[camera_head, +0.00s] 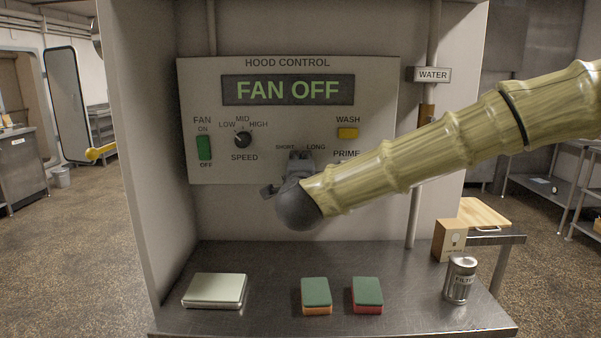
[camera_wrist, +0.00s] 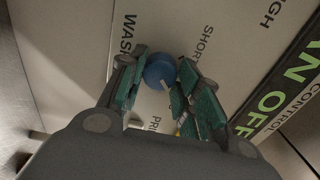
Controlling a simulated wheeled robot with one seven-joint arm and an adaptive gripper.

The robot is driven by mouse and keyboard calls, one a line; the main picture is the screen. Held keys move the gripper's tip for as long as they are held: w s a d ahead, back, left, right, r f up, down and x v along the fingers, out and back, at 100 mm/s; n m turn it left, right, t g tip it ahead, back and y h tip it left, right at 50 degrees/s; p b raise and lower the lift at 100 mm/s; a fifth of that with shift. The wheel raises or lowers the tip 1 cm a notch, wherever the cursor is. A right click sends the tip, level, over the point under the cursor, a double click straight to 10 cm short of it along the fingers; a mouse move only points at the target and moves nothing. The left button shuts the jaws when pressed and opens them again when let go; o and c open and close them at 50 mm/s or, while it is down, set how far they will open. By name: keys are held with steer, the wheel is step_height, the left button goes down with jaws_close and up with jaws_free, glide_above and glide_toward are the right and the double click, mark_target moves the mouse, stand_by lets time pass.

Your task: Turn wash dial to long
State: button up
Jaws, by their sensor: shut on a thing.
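The wash dial (camera_wrist: 160,68) is a round blue knob with a white mark on its face, seen in the wrist view between my fingers. The mark lies on its lower part there; which label it points at I cannot tell. My gripper (camera_wrist: 158,82) is shut on the dial, with green-padded fingers on either side. In the head view my gripper (camera_head: 301,160) reaches the lower middle of the hood control panel (camera_head: 220,85), between the SHORT and LONG labels, and hides the dial. The LONG label is not readable in the wrist view.
The panel also holds a green fan switch (camera_head: 204,148), a black speed knob (camera_head: 243,140) and a yellow wash button (camera_head: 347,133). The display (camera_head: 288,90) reads FAN OFF. Below, the steel counter (camera_head: 260,315) bears two sponges (camera_head: 316,292), a pale flat box (camera_head: 215,288) and a metal canister (camera_head: 460,280).

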stand_by(0.4)
steer(key=o, duration=1.1)
steer(key=shift+c, duration=0.2)
steer(key=shift+s, duration=0.15)
steer(key=s, duration=1.1)
steer(key=shift+s, duration=0.35)
steer(key=shift+f, duration=0.1)
